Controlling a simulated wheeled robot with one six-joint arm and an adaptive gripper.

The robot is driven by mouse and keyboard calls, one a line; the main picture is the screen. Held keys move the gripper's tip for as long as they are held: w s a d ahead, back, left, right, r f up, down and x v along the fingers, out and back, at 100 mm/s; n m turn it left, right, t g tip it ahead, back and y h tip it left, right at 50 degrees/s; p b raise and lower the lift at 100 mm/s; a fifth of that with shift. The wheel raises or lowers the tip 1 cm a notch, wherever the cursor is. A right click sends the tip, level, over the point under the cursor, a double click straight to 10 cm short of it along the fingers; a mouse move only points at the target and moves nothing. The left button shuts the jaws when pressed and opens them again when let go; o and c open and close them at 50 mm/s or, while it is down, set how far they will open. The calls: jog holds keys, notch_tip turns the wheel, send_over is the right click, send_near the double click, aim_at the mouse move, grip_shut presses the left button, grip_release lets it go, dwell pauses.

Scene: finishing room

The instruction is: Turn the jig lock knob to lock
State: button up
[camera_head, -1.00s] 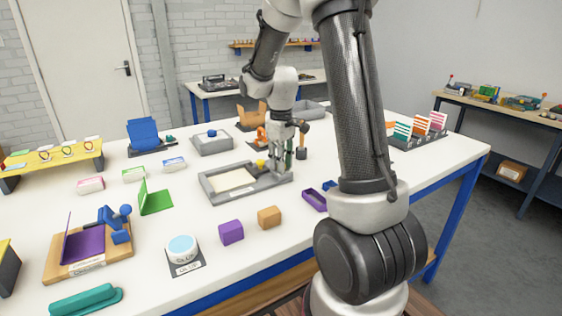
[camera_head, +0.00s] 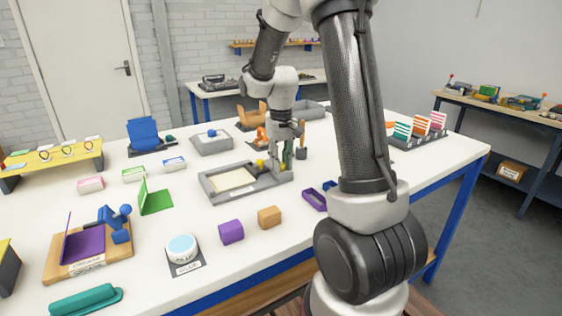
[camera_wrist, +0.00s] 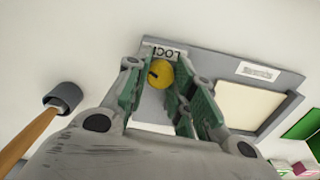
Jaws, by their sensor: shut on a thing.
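The jig is a grey frame (camera_head: 215,189) with a pale recessed panel, lying on the white table. Its yellow lock knob (camera_wrist: 160,74) sits at one end, beside a label (camera_wrist: 166,52) whose visible letters read like "LOC", upside down. A short dark mark shows on the knob's face. My gripper (camera_wrist: 155,80) points down over that end, its green-padded fingers on either side of the knob and shut on it. In the head view my gripper (camera_head: 276,168) stands at the jig's right end, and its fingers partly hide the knob (camera_head: 261,163).
A wooden-handled mallet (camera_wrist: 62,97) stands close beside my gripper. Purple (camera_head: 231,232) and orange (camera_head: 269,217) blocks lie in front of the jig.

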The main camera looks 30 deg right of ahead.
jog(key=m, duration=1.2)
jog(key=shift+m, duration=0.4)
dwell(0.3)
jog(key=o, duration=1.1)
jog(key=shift+c, duration=0.2)
jog(key=shift+r, duration=0.1)
notch_tip(320, 180, up, 12)
